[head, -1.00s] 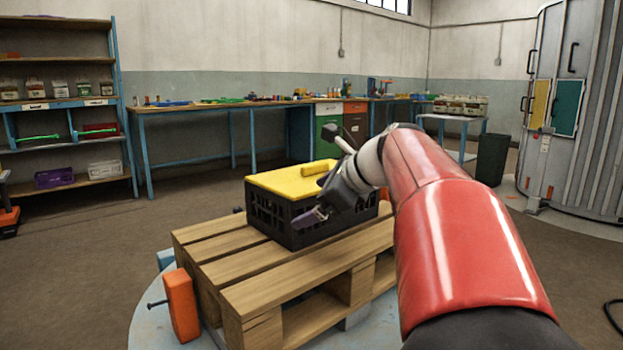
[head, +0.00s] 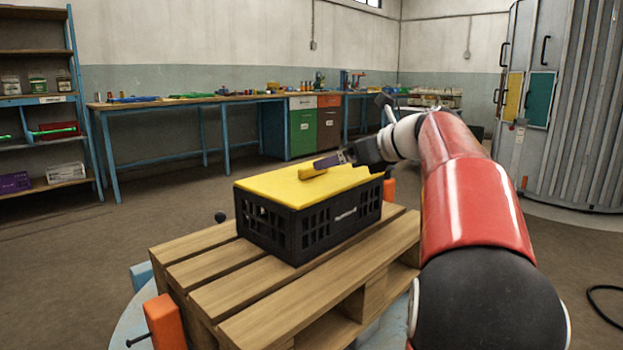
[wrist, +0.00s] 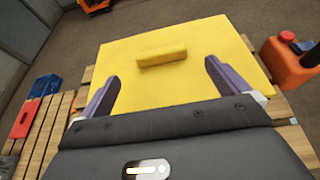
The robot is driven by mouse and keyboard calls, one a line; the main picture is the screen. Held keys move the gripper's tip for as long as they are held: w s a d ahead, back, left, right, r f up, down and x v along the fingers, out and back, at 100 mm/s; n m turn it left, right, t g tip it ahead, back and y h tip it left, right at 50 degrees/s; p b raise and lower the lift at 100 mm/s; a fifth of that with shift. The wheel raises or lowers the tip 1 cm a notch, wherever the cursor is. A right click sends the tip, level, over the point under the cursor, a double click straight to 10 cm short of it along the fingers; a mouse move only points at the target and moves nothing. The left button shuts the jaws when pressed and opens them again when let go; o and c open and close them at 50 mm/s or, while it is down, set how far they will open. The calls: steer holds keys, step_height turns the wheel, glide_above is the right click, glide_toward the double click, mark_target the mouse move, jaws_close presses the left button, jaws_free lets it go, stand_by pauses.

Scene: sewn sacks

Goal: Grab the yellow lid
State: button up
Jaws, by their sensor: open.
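The yellow lid (head: 285,188) lies flat on top of a black slatted crate (head: 285,230). A raised yellow handle block stands on the lid (wrist: 200,75), and the handle shows ahead of my fingers in the wrist view. My gripper (head: 322,163) is over the lid, close to the handle. In the wrist view its two purple fingers (wrist: 160,85) are spread wide with nothing between them. The handle lies beyond the fingertips, roughly centred between them. I cannot tell from these views whether the fingers touch the lid.
The crate stands on a wooden pallet (head: 250,300). An orange canister (wrist: 290,62) is beside the pallet at right in the wrist view, and an orange block (head: 165,322) stands at the pallet's front left. Workbenches (head: 180,101) line the far wall.

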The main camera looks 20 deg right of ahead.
mark_target(321, 178)
steer(key=x, duration=0.7)
steer(key=shift+b, duration=0.4)
steer(key=shift+r, duration=0.1)
steer(key=c, duration=0.9)
steer(key=shift+c, duration=0.5)
steer(key=shift+r, duration=0.1)
